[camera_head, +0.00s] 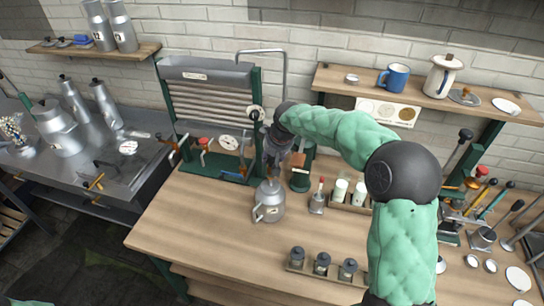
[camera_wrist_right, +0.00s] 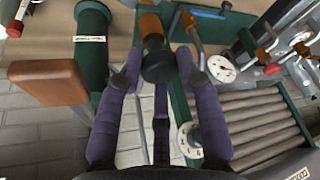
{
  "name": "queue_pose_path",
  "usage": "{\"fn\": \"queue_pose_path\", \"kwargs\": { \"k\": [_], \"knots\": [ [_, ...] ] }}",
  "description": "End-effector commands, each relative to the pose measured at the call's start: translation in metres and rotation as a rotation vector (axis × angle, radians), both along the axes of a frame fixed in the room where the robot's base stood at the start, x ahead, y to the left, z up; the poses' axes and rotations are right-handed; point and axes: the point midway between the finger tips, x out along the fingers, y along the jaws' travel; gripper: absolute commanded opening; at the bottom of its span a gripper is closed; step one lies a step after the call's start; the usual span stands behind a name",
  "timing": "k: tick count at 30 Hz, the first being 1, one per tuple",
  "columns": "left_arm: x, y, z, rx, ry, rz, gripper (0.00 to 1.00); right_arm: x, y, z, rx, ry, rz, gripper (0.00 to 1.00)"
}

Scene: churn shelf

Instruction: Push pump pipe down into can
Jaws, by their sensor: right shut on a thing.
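The small grey metal can (camera_head: 269,208) stands upright on the wooden bench, with a side handle and a narrow neck. My right gripper (camera_head: 271,160) is just above its mouth and points down. In the right wrist view, the purple fingers of my right gripper (camera_wrist_right: 160,75) close around a dark knob on an orange-brown neck, which I take to be the top of the pump pipe (camera_wrist_right: 157,62). The fingers hide much of the pipe in the head view. I cannot tell how deep it sits in the can. My left gripper is not in view.
A green-framed cooler with gauges (camera_head: 205,95) stands behind the can to the left. A green post with a brown block (camera_head: 300,175) is close on the right. Small jars (camera_head: 322,263) stand at the bench front. The bench left of the can is clear.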

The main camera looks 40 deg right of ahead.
Motion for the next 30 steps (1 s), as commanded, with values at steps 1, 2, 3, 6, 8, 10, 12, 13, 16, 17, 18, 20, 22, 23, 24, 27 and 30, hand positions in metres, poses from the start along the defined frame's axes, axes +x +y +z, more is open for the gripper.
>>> {"fn": "queue_pose_path", "kwargs": {
  "k": [1,2,3,6,8,10,12,13,16,17,18,20,22,23,24,27,30],
  "knots": [
    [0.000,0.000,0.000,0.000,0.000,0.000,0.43,0.001,0.001,-0.001,0.000,-0.003,0.001,0.00],
    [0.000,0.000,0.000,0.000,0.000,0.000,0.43,0.001,0.001,-0.001,0.000,-0.002,0.001,0.00],
    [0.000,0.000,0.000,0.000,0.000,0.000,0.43,0.001,0.001,-0.002,0.000,-0.002,0.001,0.41],
    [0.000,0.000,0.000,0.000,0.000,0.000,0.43,0.001,0.001,-0.002,0.000,-0.001,0.001,0.60],
    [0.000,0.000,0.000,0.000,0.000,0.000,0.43,0.001,0.001,-0.002,0.001,0.000,0.001,0.60],
    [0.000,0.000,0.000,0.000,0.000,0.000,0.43,0.001,0.001,-0.002,0.001,0.000,0.000,0.60],
    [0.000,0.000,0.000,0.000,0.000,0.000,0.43,0.000,0.001,-0.001,0.001,0.001,0.000,0.60],
    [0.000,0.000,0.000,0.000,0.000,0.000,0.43,0.000,0.001,-0.001,0.001,0.001,0.000,0.60],
    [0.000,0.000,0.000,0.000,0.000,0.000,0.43,0.000,0.001,0.000,0.001,0.000,0.000,0.60],
    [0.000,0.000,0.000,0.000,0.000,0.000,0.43,-0.001,0.000,0.002,0.001,0.000,0.000,0.60],
    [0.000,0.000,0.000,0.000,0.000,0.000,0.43,-0.001,0.001,0.005,0.000,-0.001,0.000,0.60],
    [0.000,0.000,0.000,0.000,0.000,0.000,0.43,-0.004,0.001,0.011,0.001,-0.001,0.000,0.60],
    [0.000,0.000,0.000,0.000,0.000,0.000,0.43,-0.007,0.001,0.021,0.001,-0.003,0.000,0.60],
    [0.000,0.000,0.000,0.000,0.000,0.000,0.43,-0.010,0.001,0.026,0.001,-0.003,0.000,0.60],
    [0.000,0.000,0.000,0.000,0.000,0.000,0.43,-0.013,0.002,0.033,0.001,-0.003,0.000,0.60],
    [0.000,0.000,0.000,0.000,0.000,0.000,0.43,-0.020,0.002,0.052,0.000,-0.004,0.000,0.60],
    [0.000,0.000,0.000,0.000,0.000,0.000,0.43,-0.028,0.003,0.070,-0.001,-0.003,0.001,0.60]
  ]
}}
